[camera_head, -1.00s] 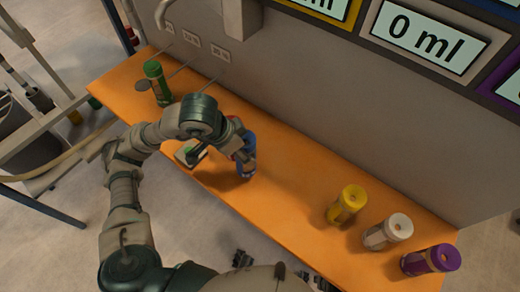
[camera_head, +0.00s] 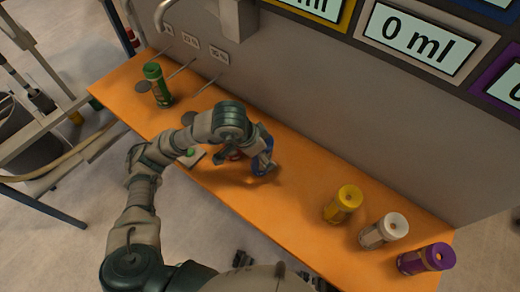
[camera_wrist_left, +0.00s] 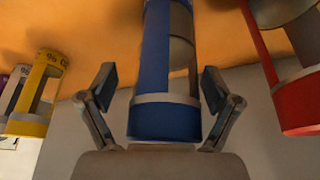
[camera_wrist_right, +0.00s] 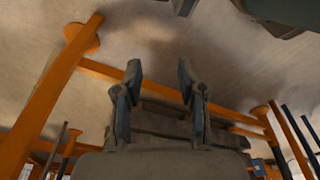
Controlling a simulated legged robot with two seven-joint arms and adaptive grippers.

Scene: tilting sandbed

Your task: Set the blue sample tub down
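The blue sample tub (camera_head: 263,163) is at the middle of the orange bench, partly hidden by my left gripper (camera_head: 258,150). In the left wrist view the blue tub (camera_wrist_left: 165,118) sits between the spread fingers of my left gripper (camera_wrist_left: 160,88). A gap shows between the left-hand finger and the tub; the other side is too close to tell. Whether its base touches the bench is hidden. My right gripper (camera_wrist_right: 158,82) is open and empty, over the floor, in the right wrist view.
A red tub (camera_wrist_left: 300,100) stands close beside the blue one. A green tub (camera_head: 157,86) stands at the bench's far left. Yellow (camera_head: 344,204), white (camera_head: 385,231) and purple (camera_head: 426,259) tubs stand at the right. Bare orange bench (camera_head: 300,178) lies between blue and yellow.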

